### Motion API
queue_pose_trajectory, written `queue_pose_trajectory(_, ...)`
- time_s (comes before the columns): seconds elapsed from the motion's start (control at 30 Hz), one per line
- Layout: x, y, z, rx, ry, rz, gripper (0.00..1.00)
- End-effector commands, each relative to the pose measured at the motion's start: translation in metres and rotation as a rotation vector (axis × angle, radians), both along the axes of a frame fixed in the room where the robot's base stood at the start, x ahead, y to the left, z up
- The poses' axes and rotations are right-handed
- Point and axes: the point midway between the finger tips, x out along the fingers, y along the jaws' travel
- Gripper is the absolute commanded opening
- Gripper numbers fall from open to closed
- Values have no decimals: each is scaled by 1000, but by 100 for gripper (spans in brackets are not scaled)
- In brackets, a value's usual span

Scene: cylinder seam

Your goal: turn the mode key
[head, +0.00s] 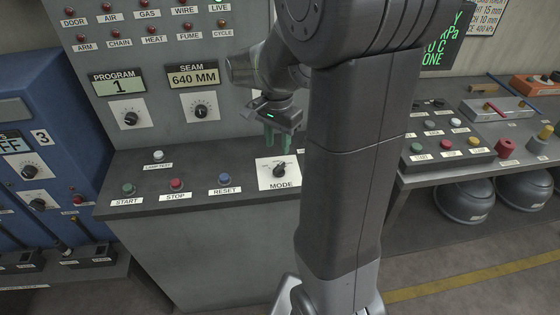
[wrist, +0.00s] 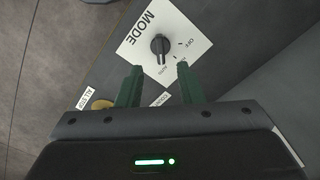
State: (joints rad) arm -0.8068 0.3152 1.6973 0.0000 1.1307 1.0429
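The mode key is a dark rotary knob (head: 280,170) on a white plate marked MODE (head: 265,182), on the sloping desk of the grey console. In the wrist view the knob (wrist: 160,45) stands upright on its plate (wrist: 135,52), with OFF and AUTO printed around it. My gripper (head: 277,150) hangs above and behind the knob in the head view. In the wrist view its two green fingers (wrist: 160,68) are apart, with nothing between them. The fingertips appear close to the knob but not around it. Part of the plate's right side is hidden by my arm in the head view.
The START (head: 129,188), STOP (head: 176,184) and RESET (head: 224,179) buttons lie left of the plate, with LAMP TEST (head: 158,156) behind them. The upright panel (head: 150,60) with dials rises behind. A side bench (head: 500,150) with buttons stands right.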

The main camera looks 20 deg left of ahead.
Motion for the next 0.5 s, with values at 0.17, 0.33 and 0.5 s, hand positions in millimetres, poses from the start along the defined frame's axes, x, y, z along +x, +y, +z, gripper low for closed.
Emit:
queue_pose_trajectory(0.17,0,-1,-39,-3,3,0,34)
queue_pose_trajectory(0.33,0,-1,-66,-2,1,0,34)
queue_pose_trajectory(0.5,0,0,-80,0,0,1,34)
